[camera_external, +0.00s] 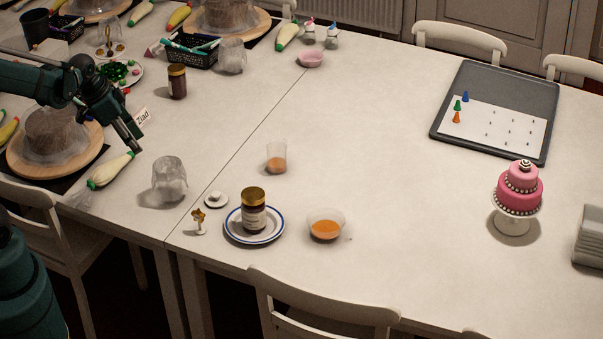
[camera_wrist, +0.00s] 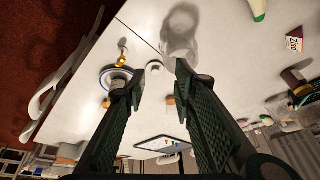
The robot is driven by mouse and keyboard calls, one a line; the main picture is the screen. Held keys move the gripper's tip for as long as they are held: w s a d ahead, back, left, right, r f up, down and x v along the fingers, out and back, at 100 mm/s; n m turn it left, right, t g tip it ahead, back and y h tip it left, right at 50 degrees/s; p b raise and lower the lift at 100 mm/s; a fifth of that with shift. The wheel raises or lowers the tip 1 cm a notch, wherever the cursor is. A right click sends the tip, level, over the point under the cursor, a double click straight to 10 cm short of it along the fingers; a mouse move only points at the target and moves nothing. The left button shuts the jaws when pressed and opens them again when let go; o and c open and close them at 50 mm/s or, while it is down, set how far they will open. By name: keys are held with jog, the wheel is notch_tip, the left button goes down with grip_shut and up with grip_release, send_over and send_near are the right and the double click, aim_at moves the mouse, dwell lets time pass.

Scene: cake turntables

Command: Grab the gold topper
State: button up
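The gold topper (camera_external: 199,217) is a small gold star shape on a small white base. It stands on the table, left of a blue-rimmed plate (camera_external: 229,233) holding a dark jar (camera_external: 253,213). In the wrist view the topper (camera_wrist: 121,60) shows small, beyond the left finger. My gripper (camera_external: 132,143) is above the table at the left, near the name card, up and left of the topper and well apart from it. In the wrist view my gripper (camera_wrist: 158,74) has its two fingers spread, with nothing between them.
A clear glass (camera_external: 170,180) stands between my gripper and the topper. A small white lidded piece (camera_external: 216,199) is close to the topper. A bowl of orange liquid (camera_external: 326,226) is further right. A "Ziad" card (camera_external: 142,116) and a piping bag (camera_external: 110,170) are near my gripper.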

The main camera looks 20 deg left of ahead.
jog(key=w+d+f+m+g+h+b, duration=0.1)
jog(key=w+d+f+m+g+b, duration=0.15)
jog(key=d+f+m, duration=0.45)
jog(key=m+g, duration=0.1)
jog(key=m, duration=0.1)
send_near(199, 220)
jog(key=f, duration=0.1)
jog(key=w+f, duration=0.1)
jog(key=shift+a+f+h, duration=0.2)
jog(key=shift+f+h, duration=0.15)
jog(key=shift+h, duration=0.05)
jog(key=shift+b+x, duration=0.45)
jog(key=shift+x, duration=0.75)
jog(key=shift+f, duration=0.1)
jog(key=shift+b+x, duration=0.8)
jog(key=shift+x, duration=1.75)
jog(key=shift+s, duration=0.1)
jog(key=shift+c, duration=0.6)
jog(key=c, duration=0.7)
